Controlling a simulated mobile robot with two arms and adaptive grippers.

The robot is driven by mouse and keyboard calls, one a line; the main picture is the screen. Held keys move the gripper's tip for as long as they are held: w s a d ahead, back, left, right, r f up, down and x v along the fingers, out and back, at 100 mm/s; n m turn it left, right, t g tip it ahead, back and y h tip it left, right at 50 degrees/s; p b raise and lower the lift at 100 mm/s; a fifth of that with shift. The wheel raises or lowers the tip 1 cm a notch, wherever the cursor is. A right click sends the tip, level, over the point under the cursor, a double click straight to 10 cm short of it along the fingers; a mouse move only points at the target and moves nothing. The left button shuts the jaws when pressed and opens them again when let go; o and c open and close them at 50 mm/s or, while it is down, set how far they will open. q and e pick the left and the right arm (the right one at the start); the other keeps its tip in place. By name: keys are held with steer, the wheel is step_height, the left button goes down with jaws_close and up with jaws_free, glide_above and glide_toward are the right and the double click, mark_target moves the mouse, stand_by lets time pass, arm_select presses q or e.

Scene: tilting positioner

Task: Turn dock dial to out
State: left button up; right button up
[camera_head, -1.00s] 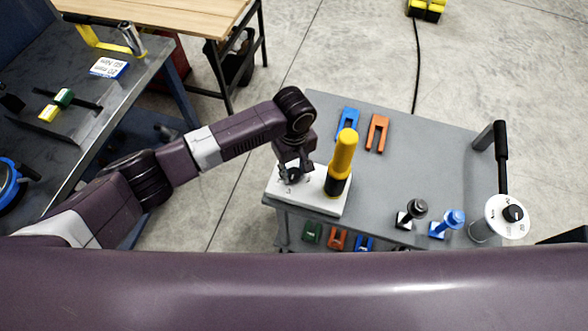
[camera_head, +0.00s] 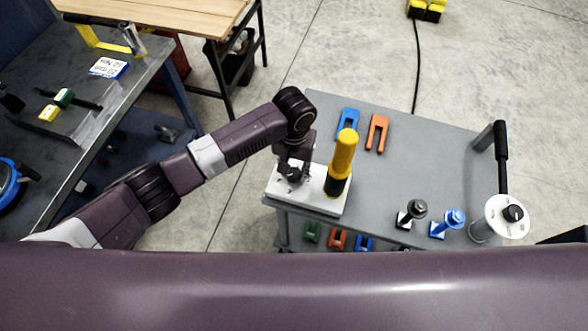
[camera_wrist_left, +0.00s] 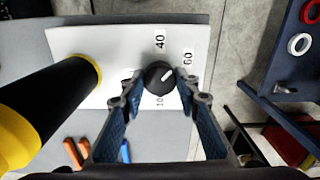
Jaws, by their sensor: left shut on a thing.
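The dial is a black round knob (camera_wrist_left: 160,72) with a white pointer line, on a white plate (camera_wrist_left: 95,42). In the left wrist view the pointer aims to the upper right, toward the gap between the labels 40 and 60. My left gripper (camera_wrist_left: 157,84) has its blue-padded fingers on both sides of the knob and is shut on it. In the head view my left gripper (camera_head: 291,174) points down at the white plate (camera_head: 312,203) on the grey cart; the knob is hard to make out there. My right gripper is not in view.
A yellow and black upright handle (camera_head: 342,160) stands close to the right of my gripper. The grey cart (camera_head: 430,165) also bears blue and orange clips, two small posts and a white round dial (camera_head: 508,216) at the right. The cart's middle is clear.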

arm_select(q)
steer(key=m, duration=0.5)
steer(key=shift+m, duration=0.3)
steer(key=m, duration=1)
steer(key=shift+m, duration=0.4)
steer(key=m, duration=0.5)
steer(key=shift+m, duration=0.3)
steer(key=m, duration=0.4)
steer(key=shift+w+b, duration=0.1)
steer(key=shift+b, duration=0.25)
steer(key=m+b, duration=0.1)
steer(key=m, duration=0.4)
steer(key=m+b, duration=0.1)
steer(key=m, duration=0.3)
steer(key=shift+b, duration=0.35)
steer(key=shift+r+m+b, duration=0.1)
steer(key=shift+m+b, duration=0.6)
steer(key=shift+m, duration=1.6)
